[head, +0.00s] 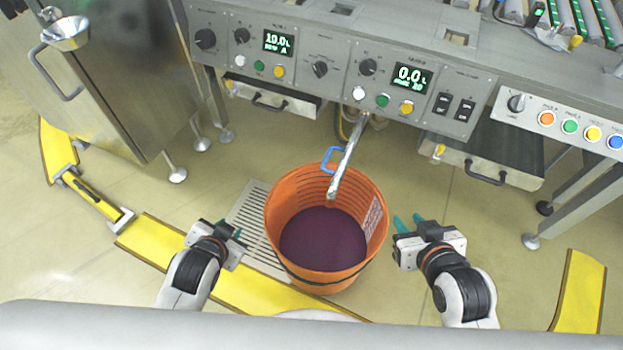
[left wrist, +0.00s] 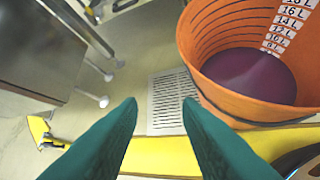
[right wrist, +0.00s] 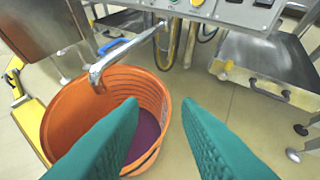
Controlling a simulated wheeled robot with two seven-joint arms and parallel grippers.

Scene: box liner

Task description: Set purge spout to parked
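The purge spout (head: 349,158) is a metal pipe with a blue handle (head: 333,159). It comes out from under the machine front, and its open end hangs over the orange bucket (head: 284,193). The bucket stands on the floor with dark purple liquid (head: 322,240) in it. In the right wrist view the spout (right wrist: 122,52) and blue handle (right wrist: 112,46) are at upper left. My right gripper (head: 407,222) is open and empty, right of the bucket. My left gripper (head: 228,228) is open and empty, left of the bucket. Neither touches the spout.
The control panel (head: 330,60) shows 10.0 L on the left display and 0.0 L on the right. A floor drain grate (head: 250,212) lies left of and beneath the bucket. Yellow floor strips (head: 150,240) curve around. A steel cabinet (head: 110,70) stands at left. Open floor lies right of the bucket.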

